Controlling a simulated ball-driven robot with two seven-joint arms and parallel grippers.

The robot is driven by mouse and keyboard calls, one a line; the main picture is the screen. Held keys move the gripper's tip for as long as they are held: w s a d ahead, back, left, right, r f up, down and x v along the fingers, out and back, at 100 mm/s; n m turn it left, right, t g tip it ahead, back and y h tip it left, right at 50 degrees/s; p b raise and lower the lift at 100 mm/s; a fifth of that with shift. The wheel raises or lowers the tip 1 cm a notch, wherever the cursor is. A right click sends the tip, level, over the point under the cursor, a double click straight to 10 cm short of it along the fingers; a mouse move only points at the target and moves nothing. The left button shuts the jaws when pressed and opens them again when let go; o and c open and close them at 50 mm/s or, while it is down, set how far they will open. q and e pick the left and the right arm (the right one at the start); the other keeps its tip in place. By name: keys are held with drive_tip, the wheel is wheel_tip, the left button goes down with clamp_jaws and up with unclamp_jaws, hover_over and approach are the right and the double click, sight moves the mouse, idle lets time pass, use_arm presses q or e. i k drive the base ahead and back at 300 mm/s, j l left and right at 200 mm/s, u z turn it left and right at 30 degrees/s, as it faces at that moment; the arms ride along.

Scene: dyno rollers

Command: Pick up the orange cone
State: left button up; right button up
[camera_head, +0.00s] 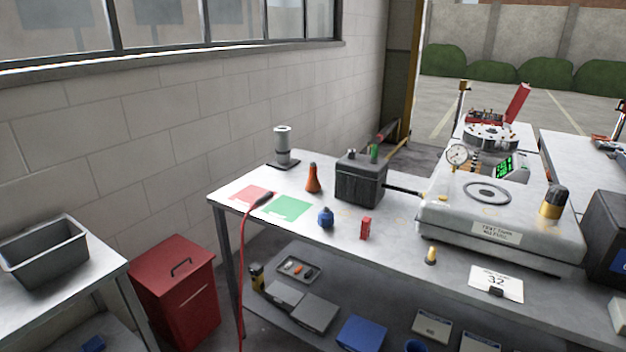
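The orange cone (313,178) stands upright on the grey workbench (395,238), in the middle of the head view. It has a dark top. It stands between the green mat (287,207) and a dark grey box (360,180), apart from the box. Nothing covers it. Neither of my grippers shows in the head view.
A red mat (250,196) lies left of the green mat, with a red cable hanging off the front edge. A blue round object (325,217) and a red block (366,228) stand nearer the edge. A paper-roll stand (283,147) is behind. A red cabinet (175,290) stands left.

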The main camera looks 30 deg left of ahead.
sight(312, 185)
drive_tip(key=i+j, duration=0.3)
drive_tip(key=i+j+u, duration=0.1)
drive_tip(key=i+j, duration=0.25)
drive_tip(key=i, duration=0.15)
